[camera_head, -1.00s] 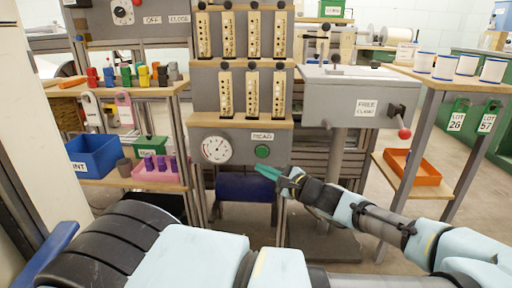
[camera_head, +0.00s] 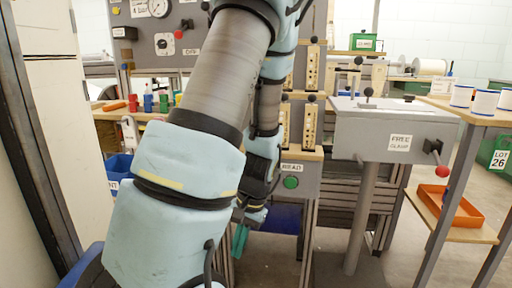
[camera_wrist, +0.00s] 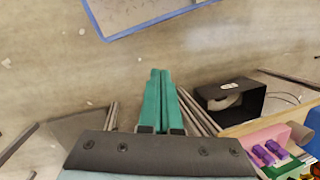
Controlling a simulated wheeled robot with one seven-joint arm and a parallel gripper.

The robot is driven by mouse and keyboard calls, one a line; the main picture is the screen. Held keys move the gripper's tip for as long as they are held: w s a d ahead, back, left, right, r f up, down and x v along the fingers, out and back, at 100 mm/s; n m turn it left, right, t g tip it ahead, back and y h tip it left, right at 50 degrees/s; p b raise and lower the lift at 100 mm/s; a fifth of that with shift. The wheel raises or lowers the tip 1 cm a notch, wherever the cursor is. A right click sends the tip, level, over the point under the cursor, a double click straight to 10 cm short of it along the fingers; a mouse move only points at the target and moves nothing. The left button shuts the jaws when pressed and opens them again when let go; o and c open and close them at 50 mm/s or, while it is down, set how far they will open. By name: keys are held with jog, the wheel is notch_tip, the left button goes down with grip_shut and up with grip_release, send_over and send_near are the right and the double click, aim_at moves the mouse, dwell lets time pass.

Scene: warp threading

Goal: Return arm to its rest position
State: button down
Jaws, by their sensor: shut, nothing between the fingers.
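My gripper (camera_head: 240,240) hangs low in front of the grey machine in the head view, its green fingers pointing down. In the wrist view the green fingers (camera_wrist: 160,88) lie side by side, shut and empty, above bare floor. My arm is raised and folded across the middle of the head view.
A grey "FREE CLAMP" box (camera_head: 392,130) on a post stands right of my arm. An orange tray (camera_head: 450,205) sits on the right shelf below white spools (camera_head: 484,103). A blue bin (camera_head: 119,166) is at left. In the wrist view, a pink tray (camera_wrist: 268,136) holds purple pieces.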

notch_tip(320, 180, up, 44)
jog(key=a+n+t+h+p, duration=0.2)
jog(key=n+h+p, duration=0.1)
jog(key=p, duration=3)
jog(key=shift+w+a+f+n+t, duration=0.2)
jog(key=shift+n+t, duration=0.1)
jog(key=shift+n, duration=0.1)
